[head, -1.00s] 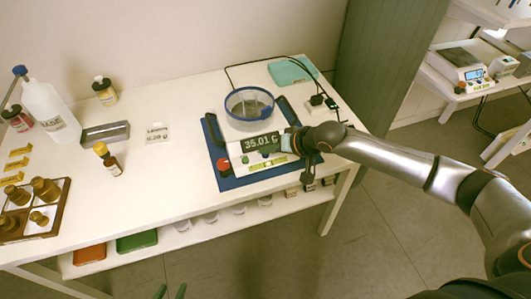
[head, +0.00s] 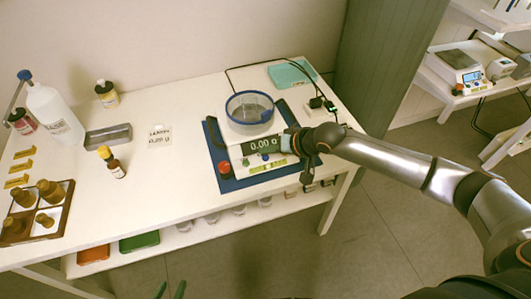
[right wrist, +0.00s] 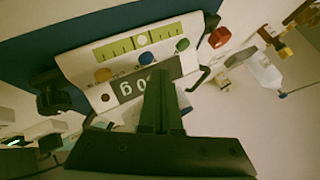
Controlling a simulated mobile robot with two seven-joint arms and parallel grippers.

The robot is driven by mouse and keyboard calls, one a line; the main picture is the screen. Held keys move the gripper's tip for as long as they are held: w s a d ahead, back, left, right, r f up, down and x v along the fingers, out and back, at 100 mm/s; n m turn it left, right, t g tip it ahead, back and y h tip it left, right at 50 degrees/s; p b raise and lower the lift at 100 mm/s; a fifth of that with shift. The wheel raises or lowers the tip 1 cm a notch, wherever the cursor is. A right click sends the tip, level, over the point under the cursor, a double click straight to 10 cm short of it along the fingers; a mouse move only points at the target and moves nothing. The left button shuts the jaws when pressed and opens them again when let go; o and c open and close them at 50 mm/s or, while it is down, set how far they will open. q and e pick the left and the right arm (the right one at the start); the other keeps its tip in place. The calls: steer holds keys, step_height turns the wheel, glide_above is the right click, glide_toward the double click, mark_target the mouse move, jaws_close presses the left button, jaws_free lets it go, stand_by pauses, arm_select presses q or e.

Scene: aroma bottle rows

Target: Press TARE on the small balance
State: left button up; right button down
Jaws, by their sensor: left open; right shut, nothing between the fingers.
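The white balance (head: 245,171) stands on a blue mat (head: 228,184) on the table, and its dark display (head: 260,144) reads 0.00 g. A clear bowl with a blue rim (head: 249,107) sits on its pan. My right gripper (head: 276,149) is shut and empty at the right part of the front panel. I cannot tell whether the tips touch a button.
A red knob (head: 224,168) is at the panel's left end. Bottles (head: 112,163), a metal tray (head: 108,137) and a wooden rack (head: 67,213) stand at the left. A teal box (head: 291,74) and cables lie behind. Another balance (head: 459,68) stands on the far right bench. The table's middle is clear.

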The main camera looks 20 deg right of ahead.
mark_target(268, 161)
steer(key=shift+r, duration=0.1)
step_height(268, 161, up, 5)
steer(key=p, duration=0.5)
steer(key=shift+p, duration=0.35)
stand_by(0.6)
steer(key=shift+n+y, duration=0.6)
steer(key=shift+n, duration=0.2)
steer(key=s+a+f, duration=0.1)
steer(key=a, duration=0.1)
steer(key=s+a+f, duration=0.1)
steer(key=s, duration=0.1)
steer(key=s+a+f, duration=0.2)
steer(key=shift+s+a+f, duration=0.1)
steer(key=shift+s+a, duration=0.1)
steer(key=shift+a, duration=0.1)
steer(key=s+d+f+n+t+h, duration=0.1)
steer(key=s+d+f+h, duration=0.1)
steer(key=s, duration=0.7)
steer(key=s+d+f+t+h, duration=0.1)
steer(key=s+d+f+h, duration=0.1)
steer(key=s+d+f, duration=0.2)
steer(key=s+f, duration=0.3)
steer(key=s, duration=0.3)
steer(key=shift+d+n, duration=0.2)
steer(key=shift+n, duration=0.2)
